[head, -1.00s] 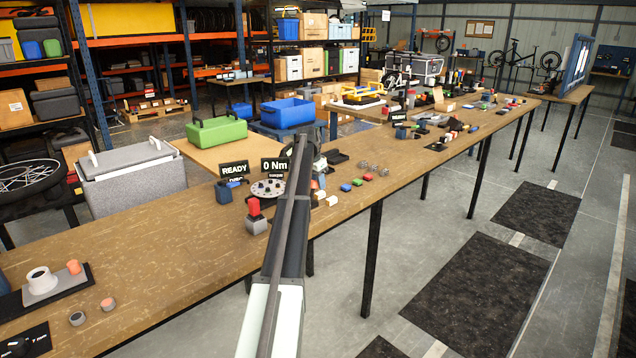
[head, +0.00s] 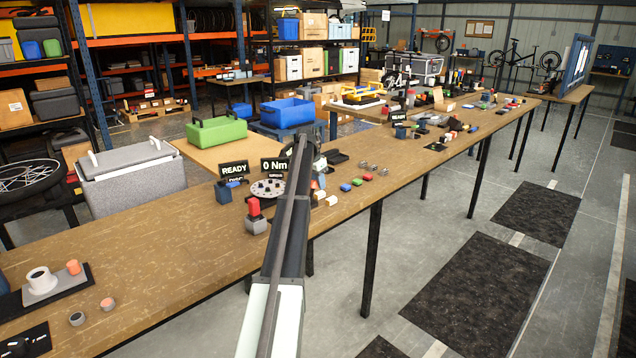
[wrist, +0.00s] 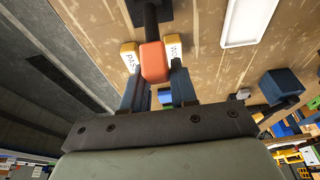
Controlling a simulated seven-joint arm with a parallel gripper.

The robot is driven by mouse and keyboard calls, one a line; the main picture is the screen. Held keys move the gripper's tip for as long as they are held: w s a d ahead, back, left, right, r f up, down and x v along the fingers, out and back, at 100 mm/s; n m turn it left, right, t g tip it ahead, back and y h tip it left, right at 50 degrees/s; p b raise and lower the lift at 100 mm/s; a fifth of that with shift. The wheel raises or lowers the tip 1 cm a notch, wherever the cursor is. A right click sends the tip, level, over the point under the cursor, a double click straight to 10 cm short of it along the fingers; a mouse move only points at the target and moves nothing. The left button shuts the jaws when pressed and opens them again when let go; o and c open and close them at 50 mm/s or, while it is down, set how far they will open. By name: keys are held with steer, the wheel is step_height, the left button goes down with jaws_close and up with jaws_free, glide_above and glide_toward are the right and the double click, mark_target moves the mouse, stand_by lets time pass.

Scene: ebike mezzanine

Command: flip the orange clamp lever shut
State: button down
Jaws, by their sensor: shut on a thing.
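In the wrist view my gripper (wrist: 155,76) has its two dark blue fingers on either side of an orange block-shaped lever end (wrist: 154,60). The fingers are closed against its sides. A dark rod (wrist: 151,16) runs from the orange end towards the top of the picture. In the head view my own arm covers most of the gripper and clamp, so the lever's angle cannot be told from that side.
Two yellow labelled blocks (wrist: 130,52) show beside the fingertips. A white tray (wrist: 248,22) and a dark blue block (wrist: 283,86) are to the right. In the head view, signs reading READY (head: 234,169) and 0 Nm (head: 274,165) stand left of my arm.

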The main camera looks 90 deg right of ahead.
steer(key=shift+a+f, duration=0.15)
steer(key=shift+f, duration=0.05)
steer(key=c, duration=1)
jaws_free()
steer(key=shift+o, duration=0.2)
steer(key=shift+r, duration=0.1)
steer(key=v, duration=1.3)
steer(key=shift+r, duration=0.4)
steer(key=shift+w, duration=0.1)
